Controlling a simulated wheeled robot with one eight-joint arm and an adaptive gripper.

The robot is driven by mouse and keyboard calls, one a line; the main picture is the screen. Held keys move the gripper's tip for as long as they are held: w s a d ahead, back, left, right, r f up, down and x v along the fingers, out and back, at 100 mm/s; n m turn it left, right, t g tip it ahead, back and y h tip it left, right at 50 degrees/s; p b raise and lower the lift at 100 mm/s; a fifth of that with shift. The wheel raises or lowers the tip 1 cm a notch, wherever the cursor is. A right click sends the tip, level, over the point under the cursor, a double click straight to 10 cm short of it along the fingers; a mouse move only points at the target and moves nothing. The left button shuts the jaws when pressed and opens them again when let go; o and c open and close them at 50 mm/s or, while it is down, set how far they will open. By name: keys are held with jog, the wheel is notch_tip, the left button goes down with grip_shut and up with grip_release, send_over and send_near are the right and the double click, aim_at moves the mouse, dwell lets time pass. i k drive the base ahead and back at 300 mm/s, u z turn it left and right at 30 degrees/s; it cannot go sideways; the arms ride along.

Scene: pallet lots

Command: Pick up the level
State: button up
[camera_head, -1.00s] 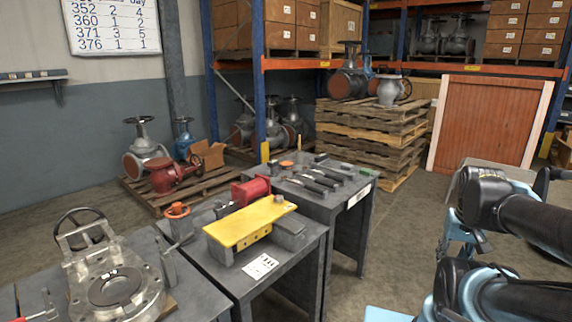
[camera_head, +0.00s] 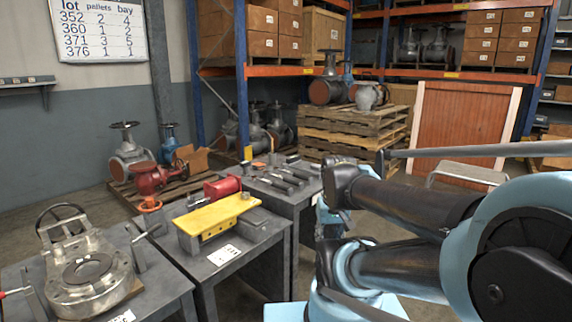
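I cannot make out a thing that is surely the level. A long yellow slab-like piece (camera_head: 217,214) with holes along its front side lies across grey blocks on the middle table (camera_head: 262,250). Several dark, bar-like tools (camera_head: 283,178) lie on the table behind it, too small to name surely. My arm, with dark links and light blue joints, fills the right side. It is well to the right of the tables and touches nothing on them. I cannot pick out my gripper's fingertips among the arm parts.
A grey valve body with a handwheel (camera_head: 85,270) sits on the near left table. A red vise-like piece (camera_head: 222,187) is behind the yellow piece. Stacked pallets (camera_head: 352,135) and a rack with boxes (camera_head: 262,20) stand behind. A reddish panel (camera_head: 458,122) stands at back right.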

aim_at(292, 160)
jog(key=z, duration=0.45)
jog(key=k, duration=0.55)
jog(key=z, duration=0.9)
jog(key=k, duration=0.75)
jog(key=z, duration=0.6)
jog(key=i, duration=1.5)
jog(key=u, duration=0.35)
jog(key=i, duration=1.1)
jog(key=u, duration=0.65)
jog(key=i, duration=1.05)
jog(key=u, duration=1.05)
jog(key=i, duration=0.9)
jog(key=u, duration=0.65)
